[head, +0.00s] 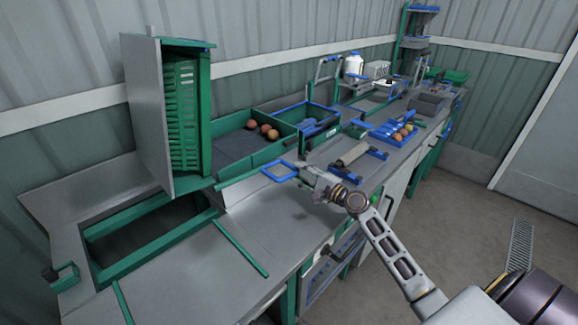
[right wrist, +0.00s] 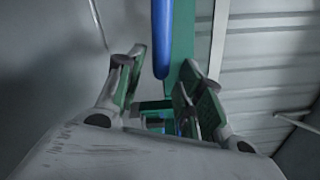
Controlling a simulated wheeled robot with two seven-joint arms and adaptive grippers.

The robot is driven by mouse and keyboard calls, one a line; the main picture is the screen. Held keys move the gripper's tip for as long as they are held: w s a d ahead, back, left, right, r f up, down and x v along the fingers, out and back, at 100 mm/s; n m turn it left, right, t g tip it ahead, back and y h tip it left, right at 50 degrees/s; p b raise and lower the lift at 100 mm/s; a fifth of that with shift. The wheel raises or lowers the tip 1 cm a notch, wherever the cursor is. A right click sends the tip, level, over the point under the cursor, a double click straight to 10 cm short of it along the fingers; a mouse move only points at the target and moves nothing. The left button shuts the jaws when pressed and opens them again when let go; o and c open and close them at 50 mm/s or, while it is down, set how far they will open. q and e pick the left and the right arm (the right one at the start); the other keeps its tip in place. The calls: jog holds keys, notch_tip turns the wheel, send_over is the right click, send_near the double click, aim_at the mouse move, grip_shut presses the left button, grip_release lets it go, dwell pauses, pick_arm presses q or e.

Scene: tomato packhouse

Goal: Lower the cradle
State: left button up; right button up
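The cradle (head: 143,110) stands tipped up on its side at the left of the bench, a grey panel with green edges. A green slatted crate (head: 183,115) sits upright in it. Below it is a green-framed opening (head: 150,222) in the bench top. A blue loop handle (head: 280,172) shows at the end of a green bar, right of the cradle. My right gripper (head: 308,177) is just right of this loop. In the right wrist view its fingers (right wrist: 158,85) are apart, with a blue bar (right wrist: 162,40) beyond and between the tips; contact is not visible. My left gripper is out of view.
A green-walled bin (head: 225,175) with a dark floor holds several tomatoes (head: 262,129) behind the loop. A blue tray (head: 385,132) with tomatoes lies farther right. Loose-looking green bars (head: 240,248) lie across the front bench top, otherwise clear. A corrugated wall stands behind.

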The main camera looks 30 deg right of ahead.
aim_at(295, 169)
jog(key=shift+x, duration=1.7)
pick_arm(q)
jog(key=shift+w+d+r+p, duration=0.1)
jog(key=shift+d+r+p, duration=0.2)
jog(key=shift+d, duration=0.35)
pick_arm(e)
jog(key=shift+x, duration=1.5)
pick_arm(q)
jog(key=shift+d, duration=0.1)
pick_arm(e)
grip_shut()
